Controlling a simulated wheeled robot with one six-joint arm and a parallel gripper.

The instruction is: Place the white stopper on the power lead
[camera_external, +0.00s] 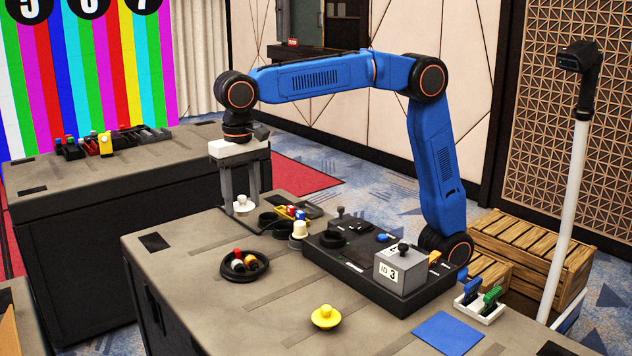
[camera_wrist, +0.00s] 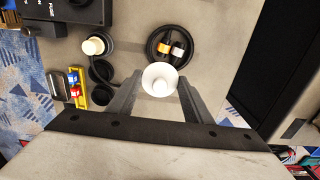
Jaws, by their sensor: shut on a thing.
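The white stopper (camera_external: 243,207) is a round, pale piece with a knob, between the fingertips of my gripper (camera_external: 241,197). In the wrist view the stopper (camera_wrist: 160,84) sits between both fingers of my gripper (camera_wrist: 159,79), which is shut on it. It is close to the table top; I cannot tell whether it touches. A black ring (camera_external: 266,259), maybe a coiled power lead, lies nearer the external camera with red, white and orange pieces inside. It also shows in the wrist view (camera_wrist: 151,45), just beyond the stopper. I cannot tell for sure which thing is the power lead.
A cream knob (camera_external: 299,230) stands beside small black cups (camera_external: 268,220) and a yellow holder (camera_external: 290,212). A black panel (camera_external: 345,262) carries a grey box (camera_external: 402,268). A yellow stopper (camera_external: 326,317) and a blue mat (camera_external: 449,333) lie in front.

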